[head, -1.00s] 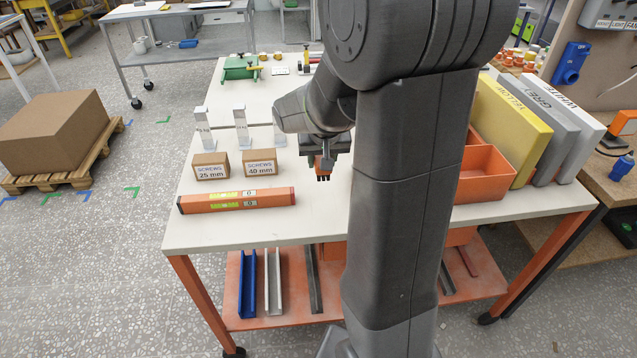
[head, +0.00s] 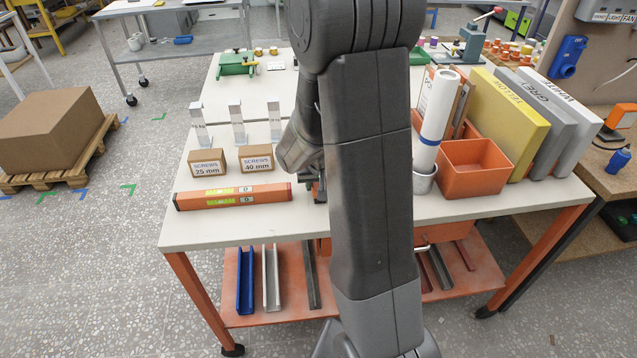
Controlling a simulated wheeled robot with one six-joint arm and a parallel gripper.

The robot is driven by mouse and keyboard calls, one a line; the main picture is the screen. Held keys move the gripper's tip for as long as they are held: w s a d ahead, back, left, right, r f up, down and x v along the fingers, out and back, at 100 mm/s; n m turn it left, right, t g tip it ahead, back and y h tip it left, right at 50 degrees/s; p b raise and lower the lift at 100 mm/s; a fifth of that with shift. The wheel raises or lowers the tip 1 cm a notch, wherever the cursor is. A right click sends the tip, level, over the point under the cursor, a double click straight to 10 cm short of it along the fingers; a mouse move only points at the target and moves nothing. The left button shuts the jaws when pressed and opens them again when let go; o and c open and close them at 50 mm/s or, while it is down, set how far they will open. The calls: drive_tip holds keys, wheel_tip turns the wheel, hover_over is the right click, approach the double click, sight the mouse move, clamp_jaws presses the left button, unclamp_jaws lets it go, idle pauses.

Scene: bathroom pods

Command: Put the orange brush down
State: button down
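My gripper (head: 318,190) shows only as a dark sliver low over the front of the white-topped workbench (head: 238,232), just right of the orange spirit level. My own arm hides most of it, so I cannot see whether its fingers are open or shut. The orange brush cannot be made out now; it is hidden behind my arm, and whether it is held or touches the bench cannot be seen.
The orange spirit level (head: 232,196) lies at the front left, before two screw boxes (head: 205,162) and upright metal pieces (head: 238,125). The bench's front strip is clear.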

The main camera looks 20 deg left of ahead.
drive_tip(key=shift+f, duration=0.2)
drive_tip(key=c, duration=0.9)
unclamp_jaws()
drive_tip(key=shift+r, duration=0.15)
drive_tip(key=shift+r, duration=0.25)
drive_tip(key=v, duration=1.1)
drive_tip(key=shift+s+r, duration=0.15)
drive_tip(key=shift+r, duration=0.1)
